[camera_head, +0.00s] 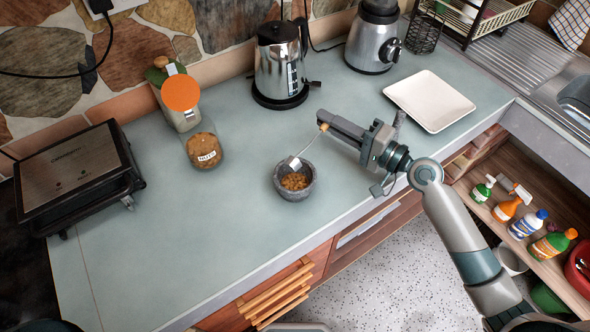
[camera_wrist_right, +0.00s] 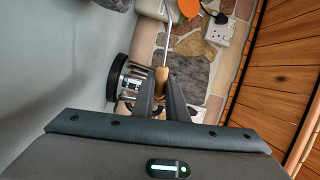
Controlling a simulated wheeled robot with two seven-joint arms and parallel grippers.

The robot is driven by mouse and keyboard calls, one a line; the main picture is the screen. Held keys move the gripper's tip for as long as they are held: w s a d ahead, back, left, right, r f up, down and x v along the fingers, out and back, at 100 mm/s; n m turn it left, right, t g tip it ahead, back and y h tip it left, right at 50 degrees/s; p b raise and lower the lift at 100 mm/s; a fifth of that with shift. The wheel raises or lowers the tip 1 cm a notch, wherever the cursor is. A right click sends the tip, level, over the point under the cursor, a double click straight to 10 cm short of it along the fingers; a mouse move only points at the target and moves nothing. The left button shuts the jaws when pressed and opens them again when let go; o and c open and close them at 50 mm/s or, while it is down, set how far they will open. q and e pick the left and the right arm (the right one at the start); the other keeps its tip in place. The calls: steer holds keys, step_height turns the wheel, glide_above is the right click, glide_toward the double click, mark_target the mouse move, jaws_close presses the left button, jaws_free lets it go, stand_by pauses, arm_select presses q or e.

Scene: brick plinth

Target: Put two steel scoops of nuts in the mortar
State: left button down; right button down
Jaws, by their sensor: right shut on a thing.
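The grey stone mortar (camera_head: 310,187) stands on the counter with brown nuts (camera_head: 294,181) inside. My right gripper (camera_head: 327,126) is shut on the wooden handle end of the steel scoop (camera_head: 295,161); the wrist view shows the wooden grip (camera_wrist_right: 162,75) between the fingers and the thin steel rod (camera_wrist_right: 167,38) beyond. The scoop's head is at the mortar's back rim, tilted; I cannot tell whether it touches or holds nuts. The glass jar labelled nuts (camera_head: 205,155) stands upright to the left, filled with brown nuts. My left gripper is out of view.
A kettle (camera_head: 279,65) stands behind the mortar and a blender (camera_head: 373,42) to its right. A white square plate (camera_head: 430,101) lies at right. A black grill (camera_head: 78,172) is at left. An orange disc (camera_head: 181,92) shows behind the jar.

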steer(key=s+a+r+n+p, duration=0.2)
steer(key=s+r+n, duration=0.1)
steer(key=n, duration=0.2)
steer(key=s+a+r+n+p, duration=0.3)
steer(key=n, duration=0.2)
steer(key=s+a+r+n+p, duration=0.2)
steer(key=s+a+r+n, duration=0.1)
steer(key=s+r+n, duration=0.1)
steer(key=shift+s+n+p, duration=0.1)
steer(key=shift+n+p, duration=0.2)
steer(key=shift+n, duration=0.2)
steer(key=shift+s+a+r+n+p, duration=0.2)
steer(key=shift+s+a+n+p, duration=0.35)
steer(key=shift+s+n, duration=0.15)
